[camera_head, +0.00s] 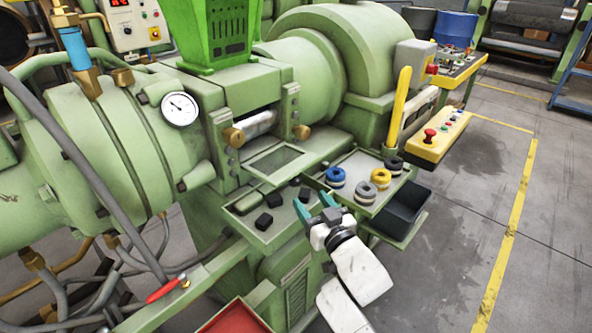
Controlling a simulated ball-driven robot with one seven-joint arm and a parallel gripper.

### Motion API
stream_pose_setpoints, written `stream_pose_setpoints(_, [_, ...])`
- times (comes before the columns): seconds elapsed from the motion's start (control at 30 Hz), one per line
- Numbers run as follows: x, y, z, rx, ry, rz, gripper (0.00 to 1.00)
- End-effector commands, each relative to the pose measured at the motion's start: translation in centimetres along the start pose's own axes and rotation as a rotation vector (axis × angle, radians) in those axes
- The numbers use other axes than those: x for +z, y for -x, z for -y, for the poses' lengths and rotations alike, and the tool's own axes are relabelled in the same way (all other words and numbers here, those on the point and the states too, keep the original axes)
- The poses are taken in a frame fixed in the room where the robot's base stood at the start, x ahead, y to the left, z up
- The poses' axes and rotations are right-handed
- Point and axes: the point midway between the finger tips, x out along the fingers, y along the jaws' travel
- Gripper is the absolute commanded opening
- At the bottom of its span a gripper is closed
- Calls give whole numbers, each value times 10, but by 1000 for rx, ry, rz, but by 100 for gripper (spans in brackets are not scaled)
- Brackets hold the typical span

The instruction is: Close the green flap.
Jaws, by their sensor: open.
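My gripper (315,205) has two teal fingers spread apart, with nothing between them. It is over the trays at the front of the green extruder (60,200), between the black blocks and the rings. A green-framed panel with a dark inset (275,161) lies low and nearly flat below the roller opening; it looks like the green flap, lowered, but I cannot be sure. My gripper is below and right of this panel, apart from it. The opening above it shows a metal roller (258,123) between brass knobs. A bright green slotted hopper (226,40) stands above.
A dark bin (402,212) and a yellow control box (440,137) stand to the right.

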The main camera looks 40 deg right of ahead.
Motion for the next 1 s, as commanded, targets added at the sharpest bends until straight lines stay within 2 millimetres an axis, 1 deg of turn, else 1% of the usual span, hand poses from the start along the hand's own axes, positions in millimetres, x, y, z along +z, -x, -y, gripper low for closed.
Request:
stream_pose_setpoints(0.17, [-5,-24,1,0,-3,-2,59])
stream_pose_setpoints(0.4, [-5,-68,0,2,-4,1,59])
stream_pose_setpoints(0.6, [-2,-92,-1,2,-2,1,59])
stream_pose_setpoints(0.8, [0,-102,0,2,-1,2,59])
stream_pose_setpoints(1.0, [0,-103,0,1,-1,2,59])
